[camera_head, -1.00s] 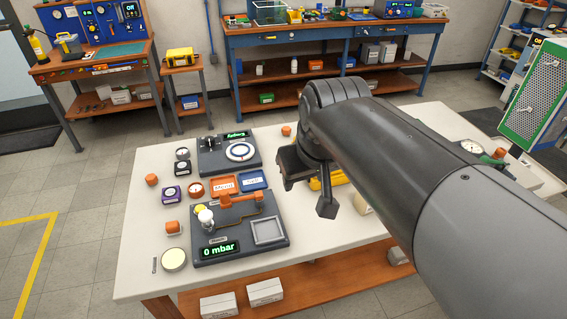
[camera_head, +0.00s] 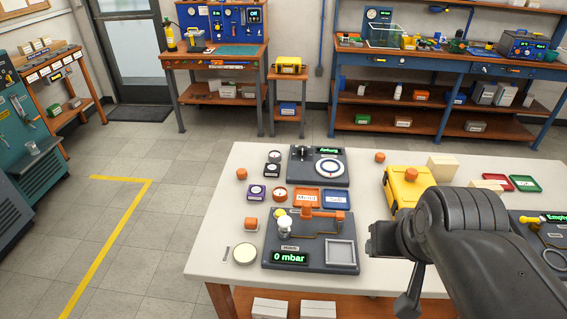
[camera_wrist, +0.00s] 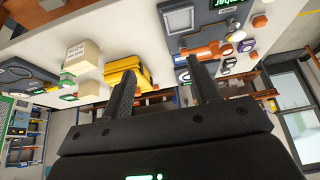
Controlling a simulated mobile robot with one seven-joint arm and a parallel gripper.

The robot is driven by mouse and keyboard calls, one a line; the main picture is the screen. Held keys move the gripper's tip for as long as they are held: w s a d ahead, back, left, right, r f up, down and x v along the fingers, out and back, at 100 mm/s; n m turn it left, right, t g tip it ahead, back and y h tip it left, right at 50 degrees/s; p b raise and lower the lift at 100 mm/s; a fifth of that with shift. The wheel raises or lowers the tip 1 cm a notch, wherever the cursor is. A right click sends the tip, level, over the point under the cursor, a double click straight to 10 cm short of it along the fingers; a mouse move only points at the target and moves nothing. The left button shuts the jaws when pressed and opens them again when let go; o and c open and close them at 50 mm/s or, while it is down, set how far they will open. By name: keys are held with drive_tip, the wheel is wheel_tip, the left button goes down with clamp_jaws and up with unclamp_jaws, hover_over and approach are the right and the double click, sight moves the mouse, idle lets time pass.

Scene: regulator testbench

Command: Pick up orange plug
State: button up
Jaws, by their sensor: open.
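Several small orange plug-like pieces lie on the white table in the head view. One is at the table's left side (camera_head: 241,174), one is beside the 0 mbar device (camera_head: 251,224), and one is near the back edge (camera_head: 380,157). Another orange piece (camera_head: 411,174) shows at the yellow case. I cannot tell which is the named plug. My gripper (camera_wrist: 163,70) is open and empty, its two fingers apart in the wrist view. In the head view it is at the table's front right, right of the 0 mbar device (camera_head: 347,268), away from these pieces.
The white table (camera_head: 215,262) also holds a dial device (camera_head: 302,179), orange (camera_head: 307,190) and blue (camera_head: 336,207) trays, small gauges, a yellow case (camera_head: 397,190) and pale blocks (camera_head: 442,167). My arm hides the table's right front. Workbenches stand behind.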

drive_tip(key=w+a+r, duration=0.2)
drive_tip(key=w, duration=0.4)
drive_tip(key=w+a+r, duration=0.2)
drive_tip(key=w+a, duration=0.1)
drive_tip(key=w, duration=0.4)
drive_tip(key=g, duration=0.1)
hover_over(241, 171)
drive_tip(key=s, duration=0.4)
wheel_tip(241, 171, down, 17)
drive_tip(key=shift+n, duration=0.3)
drive_tip(key=x, duration=1)
drive_tip(key=shift+s+f, duration=0.1)
drive_tip(key=shift+s, duration=0.05)
drive_tip(key=c, duration=1)
